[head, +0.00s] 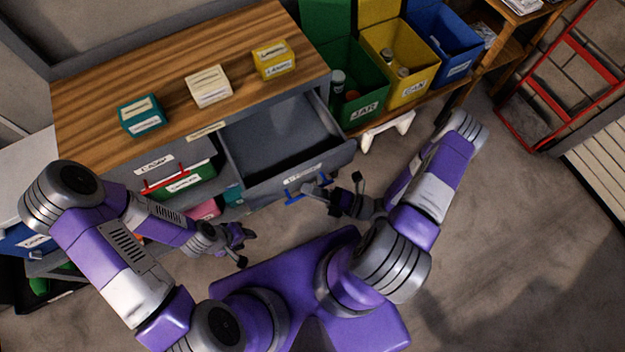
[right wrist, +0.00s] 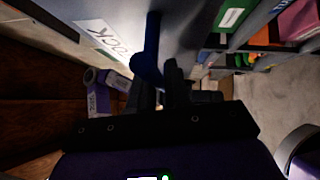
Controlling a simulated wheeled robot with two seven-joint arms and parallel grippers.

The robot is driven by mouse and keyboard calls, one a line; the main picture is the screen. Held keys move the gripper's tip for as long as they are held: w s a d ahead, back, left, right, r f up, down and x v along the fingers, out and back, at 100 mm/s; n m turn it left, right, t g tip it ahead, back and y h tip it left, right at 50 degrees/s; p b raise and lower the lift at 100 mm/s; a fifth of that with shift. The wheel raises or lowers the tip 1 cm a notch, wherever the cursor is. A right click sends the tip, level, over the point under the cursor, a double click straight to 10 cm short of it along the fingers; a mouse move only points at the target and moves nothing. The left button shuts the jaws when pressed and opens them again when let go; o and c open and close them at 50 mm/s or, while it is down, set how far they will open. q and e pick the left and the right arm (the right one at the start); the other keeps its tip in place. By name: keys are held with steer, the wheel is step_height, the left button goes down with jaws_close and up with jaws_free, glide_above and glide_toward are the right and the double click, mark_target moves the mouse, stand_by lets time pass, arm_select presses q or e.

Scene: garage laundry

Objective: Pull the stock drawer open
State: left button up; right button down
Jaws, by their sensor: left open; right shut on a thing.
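The stock drawer (head: 275,140), grey and empty inside, stands pulled well out of the wood-topped cabinet. Its front carries a white label and a blue bar handle (head: 293,198). In the right wrist view, the label (right wrist: 101,38) ends in "OCK", and the blue handle (right wrist: 152,45) runs down to my fingers. My right gripper (head: 325,190) is at the drawer front, shut on the handle; its fingers (right wrist: 160,88) are dark and partly hide the grip. My left gripper (head: 243,246) is open and empty, low in front of the cabinet, apart from the drawer.
Left of the drawer is a front with a red handle (head: 165,183). Teal, cream and yellow boxes stand on the wooden top (head: 100,105). Green, yellow and blue bins (head: 405,75) stand at the back right. A red metal frame (head: 540,105) is further right. The concrete floor (head: 520,250) at right is clear.

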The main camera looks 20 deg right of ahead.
steer(key=shift+s, duration=0.1)
steer(key=c, duration=1.2)
jaws_free()
steer(key=v, duration=0.7)
steer(key=shift+s+d+p, duration=0.15)
steer(key=shift+d+p, duration=0.1)
steer(key=shift+p, duration=0.05)
